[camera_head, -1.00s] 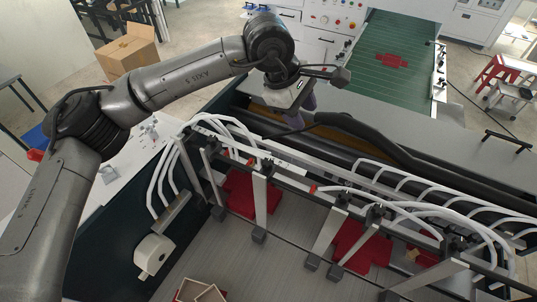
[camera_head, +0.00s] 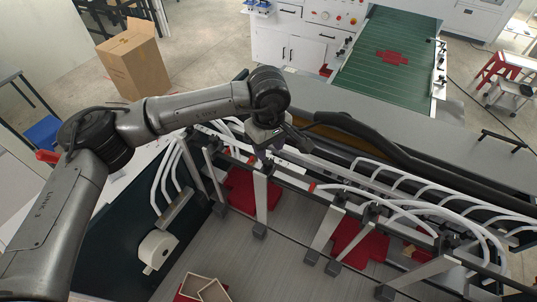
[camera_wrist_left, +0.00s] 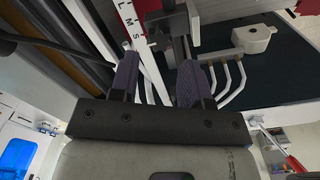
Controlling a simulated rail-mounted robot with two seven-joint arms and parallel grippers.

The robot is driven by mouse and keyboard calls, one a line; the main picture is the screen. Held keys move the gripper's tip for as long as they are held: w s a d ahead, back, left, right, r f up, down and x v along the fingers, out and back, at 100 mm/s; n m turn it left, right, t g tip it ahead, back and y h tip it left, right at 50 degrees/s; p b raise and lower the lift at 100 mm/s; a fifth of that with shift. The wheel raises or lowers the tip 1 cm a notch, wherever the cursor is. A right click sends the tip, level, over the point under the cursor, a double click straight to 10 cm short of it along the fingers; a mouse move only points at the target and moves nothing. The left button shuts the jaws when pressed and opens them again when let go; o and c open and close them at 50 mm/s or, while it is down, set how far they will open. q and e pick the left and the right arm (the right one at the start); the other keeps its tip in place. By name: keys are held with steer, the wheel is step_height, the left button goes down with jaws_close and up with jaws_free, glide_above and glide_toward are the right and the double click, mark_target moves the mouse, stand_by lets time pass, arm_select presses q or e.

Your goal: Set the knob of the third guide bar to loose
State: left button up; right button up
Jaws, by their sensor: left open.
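My left gripper (camera_head: 268,150) is above the guide-bar rail, near the top of the second guide bar from the left (camera_head: 260,194). In the wrist view its purple fingers (camera_wrist_left: 158,76) are apart with nothing held between them. A dark clamp block on a metal bar (camera_wrist_left: 178,30) lies beyond the fingertips, beside a white scale marked L, M, S (camera_wrist_left: 130,22). Counting from the left, the third guide bar (camera_head: 326,232) stands further right, apart from the gripper. Dark knobs (camera_head: 372,207) sit along the rail; their settings are too small to read. My right gripper is out of view.
Curved white hoses (camera_head: 400,208) and a thick black cable (camera_head: 380,150) run along the rail. Red blanks (camera_head: 358,243) lie below the bars. A carton (camera_head: 133,60) stands behind on the floor.

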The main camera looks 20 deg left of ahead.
mark_target(269, 161)
arm_select(q)
steer(key=shift+f+p, duration=0.65)
steer(key=shift+f, duration=2.05)
